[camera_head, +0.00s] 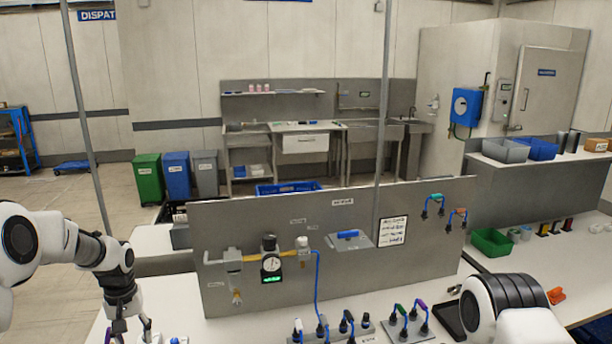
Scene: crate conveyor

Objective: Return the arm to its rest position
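My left arm comes in from the left edge and bends down. My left gripper (130,332) hangs over the near left part of the white workbench (265,325). Its fingers are spread apart, and the tips reach the bottom edge of the view. A small purple spot shows by its left finger; I cannot tell what it belongs to. No object shows clearly between the fingers. My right arm shows at the lower right as a white and black link over the bench.
An upright grey panel (330,285) with a gauge (271,263) and blue hose stands behind the bench. Several hose couplings with coloured handles (422,308) stand along its front. A green bin (491,243) sits on the right counter.

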